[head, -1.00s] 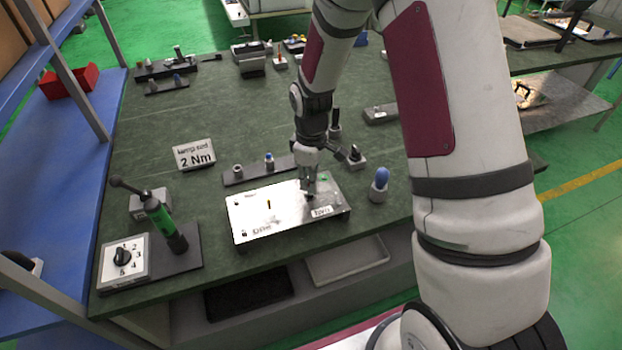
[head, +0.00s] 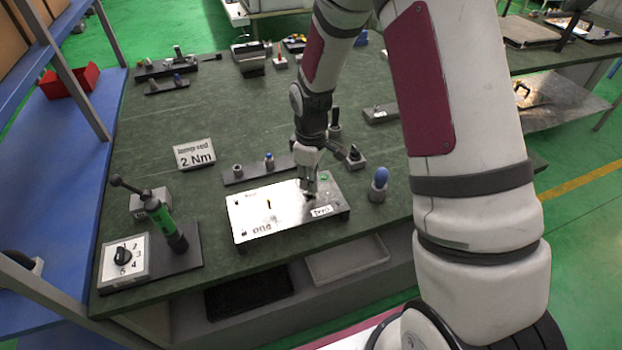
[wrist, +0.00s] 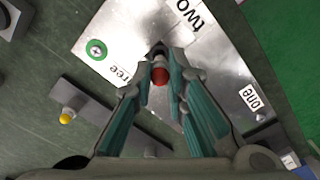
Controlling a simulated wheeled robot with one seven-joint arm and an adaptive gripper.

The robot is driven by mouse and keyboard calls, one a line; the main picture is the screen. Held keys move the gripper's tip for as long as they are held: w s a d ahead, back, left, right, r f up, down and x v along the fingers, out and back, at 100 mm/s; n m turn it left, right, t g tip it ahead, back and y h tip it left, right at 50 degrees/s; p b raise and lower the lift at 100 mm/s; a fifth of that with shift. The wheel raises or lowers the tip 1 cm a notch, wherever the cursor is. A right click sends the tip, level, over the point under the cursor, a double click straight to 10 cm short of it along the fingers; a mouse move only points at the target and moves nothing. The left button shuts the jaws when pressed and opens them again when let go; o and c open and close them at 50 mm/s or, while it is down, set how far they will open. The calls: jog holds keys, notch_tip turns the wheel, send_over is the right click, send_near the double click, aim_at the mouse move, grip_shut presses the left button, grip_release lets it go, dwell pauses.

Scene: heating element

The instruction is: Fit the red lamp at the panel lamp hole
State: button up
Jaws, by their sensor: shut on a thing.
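The metal panel (head: 285,222) is a bright plate on the green table in the head view, and it fills the upper part of the wrist view (wrist: 205,75). My gripper (head: 309,193) is at the panel's right half, pointing down. In the wrist view my gripper (wrist: 160,82) is shut on the red lamp (wrist: 160,76), whose red cap shows between the fingers. A dark part shows just beyond the cap, close to the panel. The lamp hole is hidden, and I cannot tell whether the lamp is in it.
A rail with a yellow-tipped piece (wrist: 67,117) lies beside the panel. In the head view, a blue-topped piece (head: 379,183) stands right of the panel. A green-handled tool (head: 160,217) and a dial box (head: 123,258) are at the left.

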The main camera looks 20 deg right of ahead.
jog(key=shift+f+b, duration=0.45)
jog(key=shift+f, duration=1.3)
dwell(0.4)
jog(key=o, duration=0.8)
jog(key=shift+o, duration=0.2)
notch_tip(320, 180, up, 12)
dwell(0.3)
